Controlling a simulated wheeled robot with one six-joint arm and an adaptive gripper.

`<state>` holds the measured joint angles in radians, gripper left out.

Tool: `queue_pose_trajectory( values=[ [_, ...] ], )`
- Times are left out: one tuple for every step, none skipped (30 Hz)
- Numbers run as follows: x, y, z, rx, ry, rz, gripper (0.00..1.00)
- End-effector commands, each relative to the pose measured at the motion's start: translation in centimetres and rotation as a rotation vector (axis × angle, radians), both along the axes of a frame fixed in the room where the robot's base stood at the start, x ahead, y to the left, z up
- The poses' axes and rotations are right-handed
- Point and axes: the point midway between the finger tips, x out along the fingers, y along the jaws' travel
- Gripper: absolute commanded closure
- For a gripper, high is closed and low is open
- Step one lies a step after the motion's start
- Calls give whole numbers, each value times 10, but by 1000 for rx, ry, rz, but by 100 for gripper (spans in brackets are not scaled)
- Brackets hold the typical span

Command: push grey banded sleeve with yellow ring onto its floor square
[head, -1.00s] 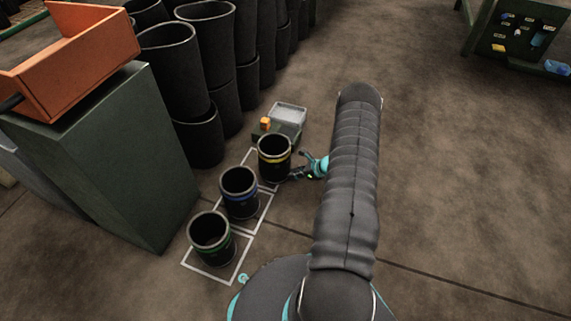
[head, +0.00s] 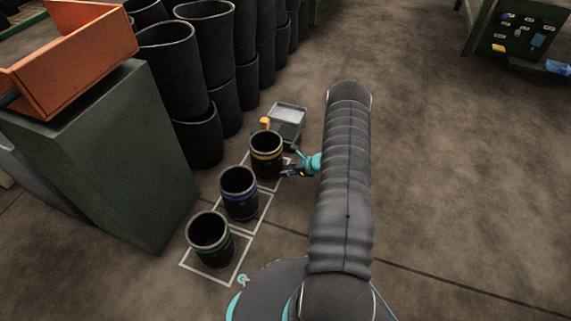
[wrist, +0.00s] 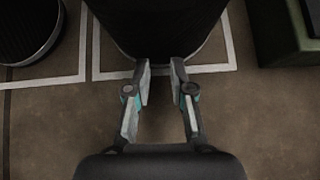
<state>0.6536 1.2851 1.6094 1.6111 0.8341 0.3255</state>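The dark grey sleeve with a yellow ring (head: 266,158) stands upright at the far end of a row of three. Its white floor square (head: 270,188) shows around its base; the far side is hidden. In the wrist view the sleeve (wrist: 165,25) fills the top centre, its near bottom edge just inside the square's near line (wrist: 210,69). My gripper (head: 290,163) is at the sleeve's right side, low down. In the wrist view my gripper (wrist: 162,70) has its fingers apart with nothing between them, tips at the sleeve's wall. Whether they touch it I cannot tell.
A blue-ringed sleeve (head: 239,193) and a green-ringed sleeve (head: 210,240) stand in neighbouring squares. A grey tray (head: 287,116) and an orange item (head: 265,123) lie behind. Tall black sleeves (head: 200,135) and a green cabinet (head: 150,190) stand left. The floor at right is open.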

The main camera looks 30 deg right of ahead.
Motion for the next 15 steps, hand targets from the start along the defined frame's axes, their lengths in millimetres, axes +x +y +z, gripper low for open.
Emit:
queue_pose_trajectory(
  values=[
    [2, 3, -1, 0, 0, 2, 79],
    [3, 3, -1, 0, 0, 3, 79],
    [4, 4, -1, 0, 0, 3, 79],
    [4, 4, -1, 0, 0, 3, 79],
    [5, 5, -1, 0, 0, 3, 79],
    [6, 6, -1, 0, 0, 3, 79],
    [7, 6, -1, -1, -1, 2, 79],
    [8, 7, -1, -1, -1, 2, 79],
    [9, 7, -1, 0, 0, 1, 79],
    [10, 8, -1, 0, 0, 1, 79],
    [10, 9, -1, 0, 0, 1, 79],
    [12, 9, -1, 0, 0, 1, 79],
    [12, 10, -1, 0, 0, 1, 79],
    [13, 11, -1, 0, 0, 1, 79],
    [14, 12, -1, 0, 0, 2, 79]
  ],
)
